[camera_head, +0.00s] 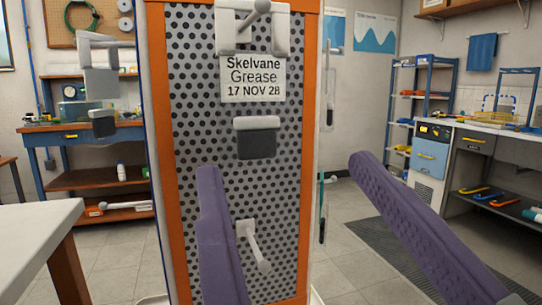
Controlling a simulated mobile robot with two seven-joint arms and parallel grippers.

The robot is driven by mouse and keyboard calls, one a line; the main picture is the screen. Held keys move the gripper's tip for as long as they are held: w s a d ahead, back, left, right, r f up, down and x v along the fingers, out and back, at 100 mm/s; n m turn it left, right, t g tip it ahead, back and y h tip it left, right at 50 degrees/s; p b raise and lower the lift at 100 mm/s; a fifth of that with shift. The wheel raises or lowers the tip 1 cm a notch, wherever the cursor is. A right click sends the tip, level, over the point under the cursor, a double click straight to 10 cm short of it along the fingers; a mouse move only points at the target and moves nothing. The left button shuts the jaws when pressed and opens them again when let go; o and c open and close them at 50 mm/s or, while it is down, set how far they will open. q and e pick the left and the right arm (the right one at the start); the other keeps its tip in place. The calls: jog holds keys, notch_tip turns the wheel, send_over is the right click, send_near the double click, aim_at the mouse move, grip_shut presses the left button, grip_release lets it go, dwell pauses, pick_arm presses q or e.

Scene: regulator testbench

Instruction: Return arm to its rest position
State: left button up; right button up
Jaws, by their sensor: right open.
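My right gripper (286,165) shows as two long purple textured fingers, spread wide apart and close to the camera. One finger is in front of the lower perforated panel, and the other reaches in from the lower right over the floor. Nothing shows between the fingers. The perforated panel (200,120) with orange edges stands upright in the middle. It bears a label (253,78) reading "Skelvane Grease 17 NOV 28", a white bracket (281,33) at the top, a grey clip holder (256,140) and a white peg (254,248). My left gripper is not in view.
A pale tabletop (32,228) is at the lower left. A blue workbench (75,133) stands behind it. Shelving (407,120) and a counter (490,132) stand at the right. Brackets (101,82) stick out left of the panel. Open floor (350,272) lies right of the panel.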

jog(key=s+a+r+n+g+y+p, duration=0.1)
jog(key=a+r+n+g+y+p, duration=0.3)
jog(key=p, duration=0.3)
jog(key=s+d+f+m+g+h+p, duration=0.1)
jog(key=s+d+f+g+h+p, duration=0.15)
jog(key=d+g+p, duration=0.3)
jog(key=s+d+f+m+g+h+p, duration=0.1)
jog(key=s+d+f+g+h+p, duration=0.1)
jog(key=d+g+h+p, duration=0.3)
jog(key=s+d+r+m+g+h+p, duration=0.2)
jog(key=s+d+m+g+h+p, duration=0.15)
jog(key=s+d+p, duration=0.5)
notch_tip(320, 180, up, 35)
jog(key=w+d+p, duration=0.1)
jog(key=w+p, duration=0.1)
jog(key=p, duration=3.1)
jog(key=shift+d, duration=0.15)
